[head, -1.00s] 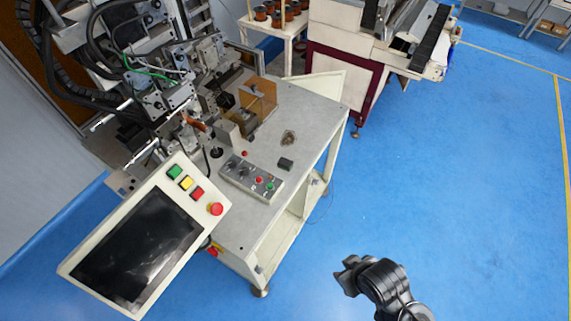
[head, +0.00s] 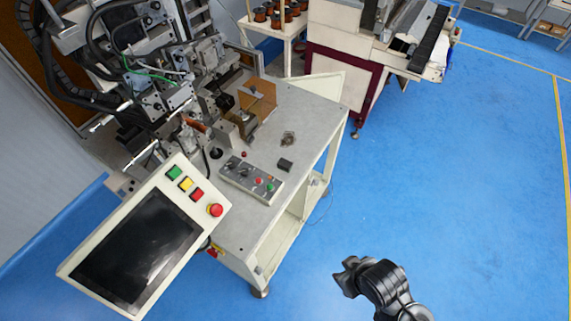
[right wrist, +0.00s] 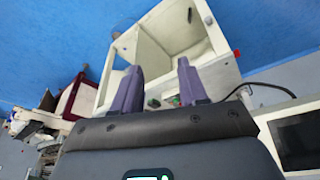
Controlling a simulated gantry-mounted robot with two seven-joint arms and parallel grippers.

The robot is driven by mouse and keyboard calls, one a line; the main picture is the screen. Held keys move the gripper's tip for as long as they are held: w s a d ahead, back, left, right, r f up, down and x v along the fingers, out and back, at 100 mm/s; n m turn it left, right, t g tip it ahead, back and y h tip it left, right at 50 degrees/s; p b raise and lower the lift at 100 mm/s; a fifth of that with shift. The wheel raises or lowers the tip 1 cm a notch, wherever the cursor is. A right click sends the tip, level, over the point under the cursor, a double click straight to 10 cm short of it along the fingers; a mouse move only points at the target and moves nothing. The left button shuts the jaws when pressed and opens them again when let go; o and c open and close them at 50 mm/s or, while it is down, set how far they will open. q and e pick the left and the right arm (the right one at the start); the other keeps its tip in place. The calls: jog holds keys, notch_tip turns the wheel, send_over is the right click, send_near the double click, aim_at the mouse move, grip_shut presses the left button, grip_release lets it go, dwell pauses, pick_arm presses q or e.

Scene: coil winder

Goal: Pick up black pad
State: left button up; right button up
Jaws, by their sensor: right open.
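The black pad (head: 286,165) is a small dark block lying flat on the grey top of the winder table (head: 300,125), right of the button box. My right gripper (head: 343,273) is at the lower right of the head view, over the blue floor and apart from the table. In the right wrist view its two purple fingers (right wrist: 160,92) are spread with nothing between them. The pad cannot be made out for certain in the right wrist view. My left gripper is not in view.
A button box (head: 252,179) and a small brown coil-like part (head: 289,138) are near the pad. A tilted touch panel (head: 140,245) juts out at the table's front left. The winding machine (head: 165,75) fills the back left. Blue floor is free on the right.

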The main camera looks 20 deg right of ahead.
dwell(0.3)
jog(key=o, duration=1)
jog(key=shift+d, duration=0.15)
